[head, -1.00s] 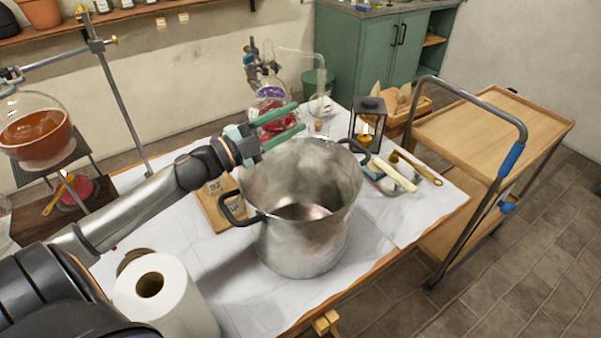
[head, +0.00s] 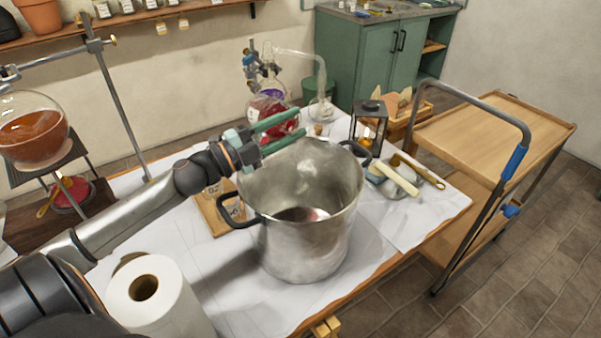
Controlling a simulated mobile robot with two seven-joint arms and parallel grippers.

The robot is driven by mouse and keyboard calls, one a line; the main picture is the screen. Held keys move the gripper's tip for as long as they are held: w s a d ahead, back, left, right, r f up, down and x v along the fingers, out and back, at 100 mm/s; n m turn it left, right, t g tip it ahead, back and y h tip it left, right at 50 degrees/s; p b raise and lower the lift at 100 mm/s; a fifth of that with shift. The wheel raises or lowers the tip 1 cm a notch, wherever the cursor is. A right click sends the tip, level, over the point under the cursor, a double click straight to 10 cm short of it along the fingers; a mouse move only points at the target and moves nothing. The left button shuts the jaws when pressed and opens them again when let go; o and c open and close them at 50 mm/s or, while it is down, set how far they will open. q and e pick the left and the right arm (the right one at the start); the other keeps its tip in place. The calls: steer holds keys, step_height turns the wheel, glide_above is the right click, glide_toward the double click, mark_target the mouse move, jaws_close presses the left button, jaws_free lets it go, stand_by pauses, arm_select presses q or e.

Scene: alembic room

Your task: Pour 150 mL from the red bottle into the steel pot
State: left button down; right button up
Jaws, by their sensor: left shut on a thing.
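The steel pot (head: 300,248) stands open on the white-covered table, with black side handles. Its inside floor shows a dark, slightly reddish patch; I cannot tell whether this is liquid. My left gripper (head: 291,127) is just behind the pot's back left rim, its green fingers shut on the red bottle (head: 268,106). The bottle is clear glass with red contents, partly hidden by the fingers. I cannot clearly tell its tilt or where its mouth is, and no stream shows. My right gripper is out of view.
A paper roll (head: 155,297) stands at the front left. A round flask (head: 35,130) of orange-brown liquid sits on a stand at left. Glassware (head: 320,105) and a lantern (head: 369,125) stand behind the pot. A wooden trolley (head: 490,135) is at right.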

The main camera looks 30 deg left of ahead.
arm_select(q)
steer(key=shift+s+d+f+m+b, duration=0.2)
steer(key=shift+d+m+b, duration=0.1)
steer(key=shift+m, duration=0.15)
steer(key=shift+s+d+f+m+b, duration=0.15)
steer(key=shift+d+m, duration=0.15)
steer(key=shift+m, duration=0.15)
steer(key=shift+d+r+m+h, duration=0.1)
steer(key=shift+m+h, duration=0.4)
steer(key=shift+m, duration=0.5)
stand_by(2.8)
